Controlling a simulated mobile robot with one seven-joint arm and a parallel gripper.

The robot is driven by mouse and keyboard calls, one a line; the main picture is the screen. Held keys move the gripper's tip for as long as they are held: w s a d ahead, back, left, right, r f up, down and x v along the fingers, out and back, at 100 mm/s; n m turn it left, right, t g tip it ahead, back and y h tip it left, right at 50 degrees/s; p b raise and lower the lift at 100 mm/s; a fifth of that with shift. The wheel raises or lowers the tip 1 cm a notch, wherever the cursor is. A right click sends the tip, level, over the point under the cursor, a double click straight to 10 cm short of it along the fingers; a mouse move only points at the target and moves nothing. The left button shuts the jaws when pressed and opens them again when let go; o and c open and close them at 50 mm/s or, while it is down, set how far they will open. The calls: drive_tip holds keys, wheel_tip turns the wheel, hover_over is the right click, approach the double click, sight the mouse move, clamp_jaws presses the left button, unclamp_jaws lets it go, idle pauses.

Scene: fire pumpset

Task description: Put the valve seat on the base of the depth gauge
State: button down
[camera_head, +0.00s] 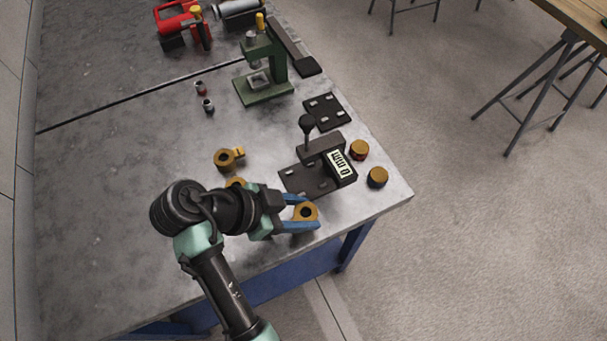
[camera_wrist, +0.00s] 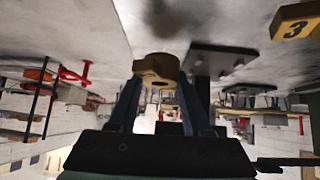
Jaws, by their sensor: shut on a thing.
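My gripper (camera_head: 309,214) is shut on a brass-coloured valve seat (camera_head: 305,207) with a dark round hole. In the wrist view the valve seat (camera_wrist: 156,65) sits between the two fingertips. It is held near the table's front edge, just in front of the depth gauge. The depth gauge (camera_head: 341,164) has a white display, a lever with a black knob, and a dark flat base (camera_head: 300,181). The visible part of the base is bare. In the head view the held seat appears apart from the base; its height above the table is hard to judge.
A second brass piece (camera_head: 225,160) lies left of the gauge; another (camera_head: 235,182) is partly hidden by my gripper. Two round brass caps (camera_head: 359,149) (camera_head: 377,177) stand right of the gauge. A dark plate (camera_head: 326,111) and green press (camera_head: 263,88) are behind. The table's left is clear.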

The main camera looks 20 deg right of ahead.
drive_tip(key=w, duration=0.1)
drive_tip(key=w+d, duration=0.1)
drive_tip(key=w, duration=0.1)
drive_tip(key=w+d, duration=0.1)
drive_tip(key=w, duration=0.1)
drive_tip(key=shift+d+r, duration=0.15)
drive_tip(key=w, duration=0.1)
drive_tip(key=w+d, duration=0.1)
drive_tip(key=w, duration=0.1)
drive_tip(key=shift+w+d, duration=0.15)
drive_tip(key=shift+d, duration=0.1)
drive_tip(key=shift+f+p, duration=0.35)
drive_tip(key=shift+f, duration=0.45)
drive_tip(key=shift+f, duration=0.2)
drive_tip(key=shift+c, duration=1.7)
unclamp_jaws()
drive_tip(key=shift+r, duration=0.15)
